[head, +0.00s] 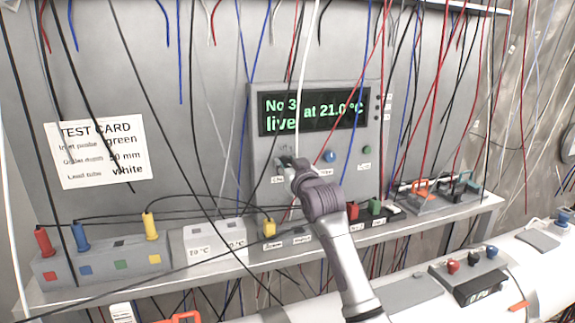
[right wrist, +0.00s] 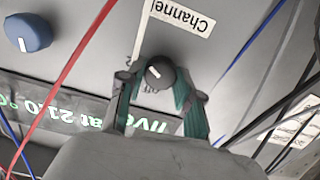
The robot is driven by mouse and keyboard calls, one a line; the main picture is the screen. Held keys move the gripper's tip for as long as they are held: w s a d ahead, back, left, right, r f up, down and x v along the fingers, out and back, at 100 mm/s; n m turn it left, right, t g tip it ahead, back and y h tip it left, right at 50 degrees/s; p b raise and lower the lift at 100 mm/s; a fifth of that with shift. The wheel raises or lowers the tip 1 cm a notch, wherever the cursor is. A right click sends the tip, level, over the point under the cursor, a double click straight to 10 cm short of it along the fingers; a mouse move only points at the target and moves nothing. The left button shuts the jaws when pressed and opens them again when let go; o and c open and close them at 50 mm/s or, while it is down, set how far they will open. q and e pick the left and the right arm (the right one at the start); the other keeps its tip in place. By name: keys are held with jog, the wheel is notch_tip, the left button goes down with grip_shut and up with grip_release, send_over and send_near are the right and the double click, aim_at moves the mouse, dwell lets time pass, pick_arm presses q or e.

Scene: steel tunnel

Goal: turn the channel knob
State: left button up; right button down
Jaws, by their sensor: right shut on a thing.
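The channel knob (right wrist: 158,73) is a dark grey round knob with a white pointer mark, beside the label "Channel" (right wrist: 180,17) in the right wrist view. My right gripper (right wrist: 161,90) is shut on the knob, with a finger on either side of it. In the head view my right gripper (head: 288,164) is at the left part of the grey instrument panel (head: 345,185), below the display, and mostly hides the knob. The display (head: 315,108) reads "No 3", "live at 21.0 °C" in green. My left gripper is not in view.
Many thin wires hang in front of the wall. A shelf (head: 150,280) holds blocks with coloured plugs. A test card (head: 97,152) is on the wall.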

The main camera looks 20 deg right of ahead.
jog(key=c, duration=0.8)
grip_release()
jog(key=shift+o, duration=0.2)
jog(key=s, duration=1.2)
jog(key=shift+d, duration=0.2)
